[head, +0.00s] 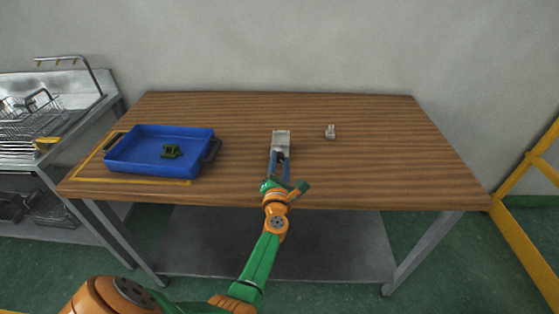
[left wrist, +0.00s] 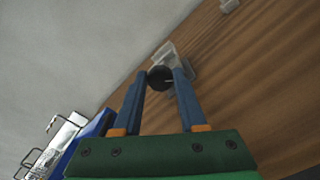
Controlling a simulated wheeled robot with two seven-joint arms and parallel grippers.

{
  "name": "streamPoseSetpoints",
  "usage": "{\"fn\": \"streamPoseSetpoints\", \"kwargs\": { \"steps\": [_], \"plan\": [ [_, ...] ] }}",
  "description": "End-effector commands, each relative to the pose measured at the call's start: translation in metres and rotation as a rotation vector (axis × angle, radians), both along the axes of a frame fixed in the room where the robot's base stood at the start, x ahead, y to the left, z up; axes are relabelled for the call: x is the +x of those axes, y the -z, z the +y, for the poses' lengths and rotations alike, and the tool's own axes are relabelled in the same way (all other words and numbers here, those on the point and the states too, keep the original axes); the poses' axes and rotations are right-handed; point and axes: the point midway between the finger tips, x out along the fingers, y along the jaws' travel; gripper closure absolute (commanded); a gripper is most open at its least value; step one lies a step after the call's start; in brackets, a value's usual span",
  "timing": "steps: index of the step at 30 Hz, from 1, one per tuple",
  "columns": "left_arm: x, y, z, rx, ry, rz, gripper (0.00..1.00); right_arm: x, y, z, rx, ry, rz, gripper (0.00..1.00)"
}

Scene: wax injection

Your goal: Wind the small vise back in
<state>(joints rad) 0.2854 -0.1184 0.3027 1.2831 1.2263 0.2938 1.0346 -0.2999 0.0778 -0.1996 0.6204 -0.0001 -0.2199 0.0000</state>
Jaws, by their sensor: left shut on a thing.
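The small vise (head: 281,136) is a light grey block standing near the middle of the wooden table; in the left wrist view its pale body (left wrist: 166,52) shows just beyond the fingertips. My left gripper (head: 279,157) reaches it from the front edge side. In the left wrist view my left gripper (left wrist: 161,80) has its two blue fingers on either side of a round black knob (left wrist: 160,78) at the vise's near end, shut on it. The vise's jaws and how far they stand apart cannot be made out. My right gripper is not in view.
A blue tray (head: 128,165) with a dark green part (head: 171,151) in it stands at the left inside a yellow outline. A small pale grey part (head: 330,131) stands right of the vise. The right side of the table (head: 400,165) is clear. A wall is behind.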

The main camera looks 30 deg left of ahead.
Motion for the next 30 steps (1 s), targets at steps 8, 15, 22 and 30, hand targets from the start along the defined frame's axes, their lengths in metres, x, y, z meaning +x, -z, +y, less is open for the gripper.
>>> {"fn": "streamPoseSetpoints", "kwargs": {
  "steps": [8, 15, 22, 30],
  "plan": [
    [-0.001, 0.003, 0.000, 0.221, -0.002, 0.142, 1.00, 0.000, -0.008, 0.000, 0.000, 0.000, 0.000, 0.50],
    [-0.001, 0.003, 0.000, 0.415, -0.002, 0.258, 1.00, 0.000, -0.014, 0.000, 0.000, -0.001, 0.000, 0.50],
    [0.000, 0.003, 0.000, 0.603, -0.002, 0.371, 1.00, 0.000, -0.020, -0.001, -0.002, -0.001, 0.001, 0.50],
    [0.000, 0.003, 0.000, 0.823, -0.004, 0.502, 1.00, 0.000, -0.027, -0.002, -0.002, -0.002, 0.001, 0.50]
  ]
}}
